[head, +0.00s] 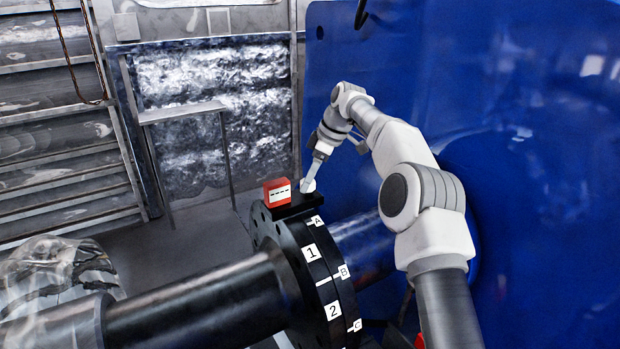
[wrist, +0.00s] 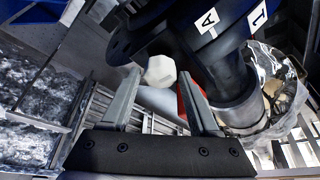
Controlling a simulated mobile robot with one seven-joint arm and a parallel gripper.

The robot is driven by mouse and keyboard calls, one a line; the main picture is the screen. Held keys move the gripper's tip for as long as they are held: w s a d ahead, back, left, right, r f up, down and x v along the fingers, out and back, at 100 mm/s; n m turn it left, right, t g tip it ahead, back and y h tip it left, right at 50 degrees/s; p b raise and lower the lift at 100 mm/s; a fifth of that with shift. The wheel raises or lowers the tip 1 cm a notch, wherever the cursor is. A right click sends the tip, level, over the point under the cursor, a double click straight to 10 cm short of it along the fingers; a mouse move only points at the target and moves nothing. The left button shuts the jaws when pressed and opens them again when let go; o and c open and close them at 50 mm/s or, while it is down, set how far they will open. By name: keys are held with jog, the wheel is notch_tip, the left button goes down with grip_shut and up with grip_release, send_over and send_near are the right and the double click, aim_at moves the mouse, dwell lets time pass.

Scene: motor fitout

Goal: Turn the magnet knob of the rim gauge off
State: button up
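The rim gauge is a red box (head: 278,192) with a white dashed display on a black base (head: 298,207), on top of the black flange rim. Its white faceted magnet knob (head: 310,186) is at the base's far right end, at my gripper's tips (head: 307,181). The red box (wrist: 196,90) is mostly hidden behind the right finger. The knob's marking is not readable.
The black flange (head: 290,262) carries white labels 1, 2, A, B and C. A dark shaft (head: 200,305) runs left from it. A large blue housing (head: 520,130) stands behind my arm. A metal stand (head: 185,112) and grey wall panels are at the back left.

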aim_at(318, 194)
jog(key=shift+o, duration=0.9)
jog(key=v, duration=0.7)
jog(key=shift+r, duration=0.2)
jog(key=shift+s+d, duration=0.1)
